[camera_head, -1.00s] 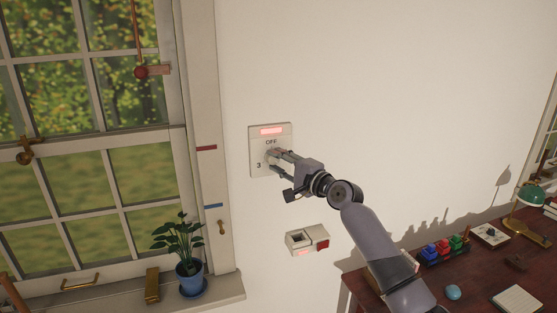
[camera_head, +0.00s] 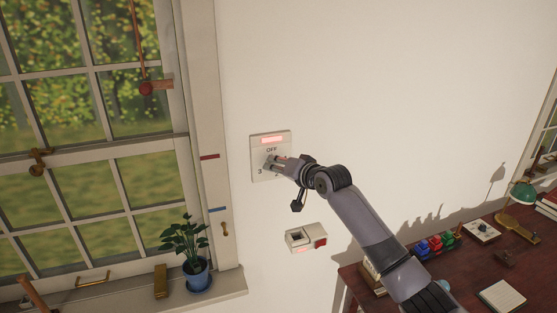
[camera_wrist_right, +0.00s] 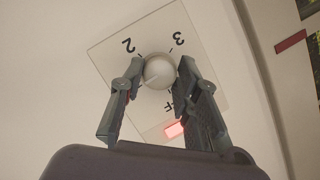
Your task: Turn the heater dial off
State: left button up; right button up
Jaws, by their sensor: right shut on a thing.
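The heater panel (camera_head: 258,174) is a pale plate on the wall, with "OFF" at its top, a "3" at its left and a lit pink-red strip (camera_head: 271,140) above. My right gripper (camera_head: 272,163) is at the panel's middle and hides most of the dial there. In the right wrist view the round pale dial (camera_wrist_right: 160,71) sits between the two fingers of my right gripper (camera_wrist_right: 158,76), which is shut on it. The marks "2", "3" and part of "OFF" show around the dial. I cannot clearly read where the dial points. My left gripper is not in view.
A wall box with a red part (camera_head: 306,238) is below the panel. A window with a sill and a potted plant (camera_head: 187,254) is at left. A dark red desk (camera_head: 470,268) with several small objects is at lower right. The wall above my arm is clear.

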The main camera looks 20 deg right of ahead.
jog(key=n+h, duration=0.2)
jog(key=n, duration=0.2)
jog(key=n+h+p, duration=0.1)
jog(key=n+h, duration=0.2)
jog(key=a+n+h, duration=0.1)
jog(key=n+h, duration=0.1)
jog(key=n, duration=0.2)
jog(key=shift+s+f+n+h+p, duration=0.1)
jog(key=shift+f+n+h+p, duration=0.2)
jog(key=shift+f+h, duration=0.1)
dwell(0.7)
jog(key=o, duration=1.2)
jog(key=shift+r, duration=0.25)
jog(key=shift+c, duration=0.2)
